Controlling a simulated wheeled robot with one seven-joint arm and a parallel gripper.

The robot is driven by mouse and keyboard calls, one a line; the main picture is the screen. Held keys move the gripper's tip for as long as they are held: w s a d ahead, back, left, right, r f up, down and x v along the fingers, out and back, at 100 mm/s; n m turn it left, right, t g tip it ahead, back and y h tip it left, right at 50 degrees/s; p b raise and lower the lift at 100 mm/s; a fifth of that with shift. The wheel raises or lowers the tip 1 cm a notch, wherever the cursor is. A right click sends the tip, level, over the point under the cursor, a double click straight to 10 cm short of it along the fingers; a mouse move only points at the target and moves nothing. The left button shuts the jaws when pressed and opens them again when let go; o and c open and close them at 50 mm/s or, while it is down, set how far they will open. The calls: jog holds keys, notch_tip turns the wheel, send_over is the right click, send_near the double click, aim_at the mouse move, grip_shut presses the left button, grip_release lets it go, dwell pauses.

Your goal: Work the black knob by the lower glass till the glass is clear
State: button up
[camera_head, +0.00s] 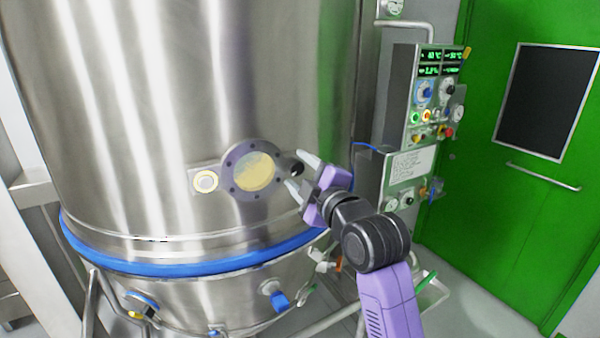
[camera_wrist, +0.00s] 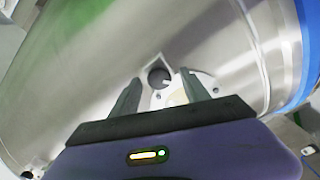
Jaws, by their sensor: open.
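The lower glass (camera_head: 255,172) is a round window in a dark bolted ring on the steel vessel. A pale yellow film covers much of it, with greyer patches. The black knob (camera_head: 297,170) sits just right of the ring. My gripper (camera_head: 293,168) is open, its two pale fingers reaching from the right, one above and one below the knob in the picture. In the wrist view the knob (camera_wrist: 158,77) shows between the fingertips (camera_wrist: 160,77), with no clear contact.
A small round port (camera_head: 206,181) sits left of the glass. A blue band (camera_head: 170,268) rings the vessel below. A control panel (camera_head: 430,100) with dials and buttons stands right of the vessel, before a green door (camera_head: 490,190). A thin blue hose (camera_head: 368,146) runs between.

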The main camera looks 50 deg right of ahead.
jog(key=b+v, duration=0.1)
jog(key=v, duration=0.7)
jog(key=shift+b, duration=0.3)
jog(key=shift+w, duration=0.1)
notch_tip(320, 180, up, 4)
jog(key=s+m+t+h, duration=0.1)
jog(key=m+t+h, duration=0.1)
jog(key=m, duration=0.2)
jog(key=s+a+f+m+y, duration=0.1)
jog(key=s+a+f+m, duration=0.2)
jog(key=s+a+f, duration=0.4)
jog(key=s+a+f+m+y, duration=0.2)
jog(key=s+a+f+m, duration=0.25)
jog(key=f, duration=0.45)
jog(key=s+a+f+n+g+y, duration=0.1)
jog(key=s+a+f+g+y, duration=0.1)
jog(key=s+a+f, duration=0.3)
jog(key=s+a+f+n+g+y, duration=0.1)
jog(key=s+a+f+g+y, duration=0.1)
jog(key=s+f, duration=0.5)
jog(key=s+a+y, duration=0.1)
jog(key=s+a, duration=0.1)
jog(key=s, duration=0.4)
jog(key=shift+s+a+f, duration=0.25)
jog(key=shift+a+f, duration=0.15)
